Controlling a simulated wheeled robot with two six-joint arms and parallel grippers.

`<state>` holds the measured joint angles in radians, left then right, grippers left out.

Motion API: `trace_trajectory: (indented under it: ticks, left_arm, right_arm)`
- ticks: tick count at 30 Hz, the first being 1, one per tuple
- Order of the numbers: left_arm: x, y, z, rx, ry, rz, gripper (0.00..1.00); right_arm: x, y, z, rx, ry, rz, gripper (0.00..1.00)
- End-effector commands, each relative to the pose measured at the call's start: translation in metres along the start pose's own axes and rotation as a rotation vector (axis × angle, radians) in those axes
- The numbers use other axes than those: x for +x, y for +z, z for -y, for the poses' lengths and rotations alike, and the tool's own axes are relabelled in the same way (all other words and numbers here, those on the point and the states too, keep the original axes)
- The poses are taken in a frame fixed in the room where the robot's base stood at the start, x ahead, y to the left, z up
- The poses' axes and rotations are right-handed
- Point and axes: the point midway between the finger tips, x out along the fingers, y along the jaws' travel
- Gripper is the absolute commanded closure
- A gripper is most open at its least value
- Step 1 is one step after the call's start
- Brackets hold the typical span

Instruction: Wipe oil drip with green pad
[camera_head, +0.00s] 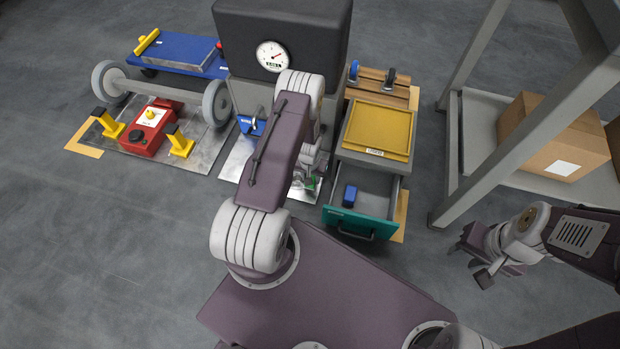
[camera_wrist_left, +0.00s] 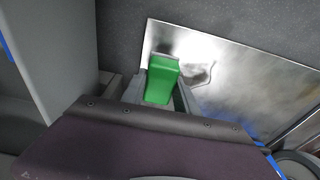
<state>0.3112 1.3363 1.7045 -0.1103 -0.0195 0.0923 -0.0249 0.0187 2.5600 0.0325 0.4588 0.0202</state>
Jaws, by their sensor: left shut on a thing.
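The green pad (camera_wrist_left: 162,82) is between the fingers of my left gripper (camera_wrist_left: 158,92), which is shut on it over the metal plate (camera_wrist_left: 228,88). In the head view a little of the green pad (camera_head: 310,183) shows below my left gripper (camera_head: 311,165), partly hidden by my arm. A dark curved outline (camera_wrist_left: 202,74) marks the plate right of the pad; I cannot tell whether it is the oil drip or a reflection. A dark smudge lies beyond the pad. Contact between pad and plate is unclear. My right gripper (camera_head: 471,258) is open and empty at the right.
A drawer cabinet (camera_head: 378,128) stands right of the plate, its teal-fronted drawer (camera_head: 361,225) open with a blue object (camera_head: 349,196) inside. A dark machine with a gauge (camera_head: 272,56) stands behind. A wheeled axle (camera_head: 160,90) is left. A grey rack (camera_head: 462,140) holds a cardboard box (camera_head: 552,138).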

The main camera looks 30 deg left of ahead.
Motion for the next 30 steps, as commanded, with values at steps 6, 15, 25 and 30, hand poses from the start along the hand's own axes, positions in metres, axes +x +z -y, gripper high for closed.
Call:
trace_trajectory:
  ticks: [6,15,25,30]
  left_arm:
    - [-0.024,-0.005,-0.003,0.001,0.000,-0.001,1.00]
    - [-0.049,-0.010,-0.006,0.002,0.000,-0.001,1.00]
    - [-0.051,-0.011,-0.007,0.002,0.000,-0.001,1.00]
    - [-0.064,-0.015,-0.009,0.006,0.000,-0.002,1.00]
  right_arm:
    - [-0.022,-0.002,0.000,0.000,0.000,0.000,0.64]
    - [-0.044,-0.005,0.001,0.000,0.000,0.000,0.64]
    - [-0.046,-0.005,0.001,0.000,0.000,0.000,0.64]
    - [-0.054,-0.005,0.001,0.000,0.000,0.000,0.64]
